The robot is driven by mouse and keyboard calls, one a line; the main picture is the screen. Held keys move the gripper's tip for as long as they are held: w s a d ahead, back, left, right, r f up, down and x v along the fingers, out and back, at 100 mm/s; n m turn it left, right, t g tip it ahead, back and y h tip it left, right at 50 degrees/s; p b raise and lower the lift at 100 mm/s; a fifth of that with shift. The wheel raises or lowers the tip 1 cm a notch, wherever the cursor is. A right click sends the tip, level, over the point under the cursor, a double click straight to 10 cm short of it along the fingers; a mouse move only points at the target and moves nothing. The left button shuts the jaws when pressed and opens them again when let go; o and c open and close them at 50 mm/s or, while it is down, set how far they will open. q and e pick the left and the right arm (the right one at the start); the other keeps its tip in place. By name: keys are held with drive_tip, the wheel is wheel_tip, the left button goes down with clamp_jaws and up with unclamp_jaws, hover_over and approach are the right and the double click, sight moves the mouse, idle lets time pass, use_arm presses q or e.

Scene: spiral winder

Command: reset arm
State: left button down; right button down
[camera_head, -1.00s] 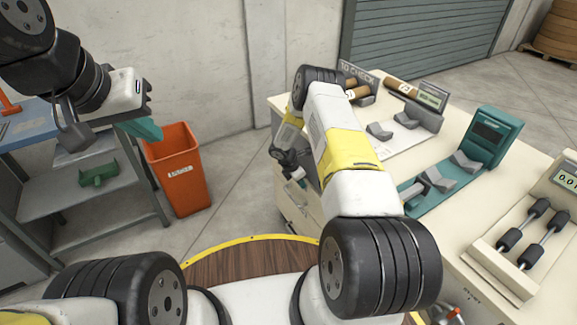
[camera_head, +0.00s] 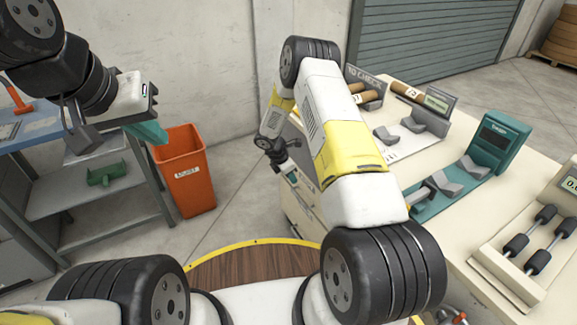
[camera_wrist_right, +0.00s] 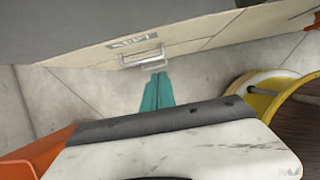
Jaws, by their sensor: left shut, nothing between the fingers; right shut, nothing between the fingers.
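My left gripper (camera_head: 152,133) has teal fingers pressed together with nothing in them. It hangs over the grey shelf unit's right side, left of the orange bin's mouth in the head view. My right arm reaches forward, bends at the elbow and drops down beside the cream table's left side. In the right wrist view the right gripper (camera_wrist_right: 157,91) shows teal fingers shut and empty, pointing at the floor near a drawer handle (camera_wrist_right: 143,56) on a cream front.
The orange bin (camera_head: 187,185) stands on open floor between the grey shelf unit (camera_head: 60,195) and the cream table (camera_head: 450,220). The table carries a teal scale (camera_head: 498,140), a roller device (camera_head: 528,240) and brown rolls (camera_head: 407,91). A wall (camera_head: 200,60) is behind.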

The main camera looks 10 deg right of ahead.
drive_tip(key=s+d+r+m+y, duration=0.1)
drive_tip(key=s+r+m, duration=0.2)
drive_tip(key=r, duration=0.8)
drive_tip(key=s+r+m+t, duration=0.1)
drive_tip(key=s+r+m, duration=0.25)
drive_tip(key=r, duration=0.65)
drive_tip(key=s+d+r+m+y, duration=0.15)
drive_tip(key=r+m, duration=0.25)
drive_tip(key=r, duration=0.7)
drive_tip(key=s+a+r+m+t+y, duration=0.1)
drive_tip(key=s+r+m, duration=0.4)
drive_tip(key=s, duration=0.8)
drive_tip(key=s+a+r+m+t+y, duration=0.2)
drive_tip(key=s+r+m, duration=0.4)
drive_tip(key=s+r, duration=0.3)
drive_tip(key=s+a+y, duration=0.1)
drive_tip(key=s, duration=0.3)
drive_tip(key=shift+r+t, duration=0.25)
drive_tip(key=shift+t, duration=0.05)
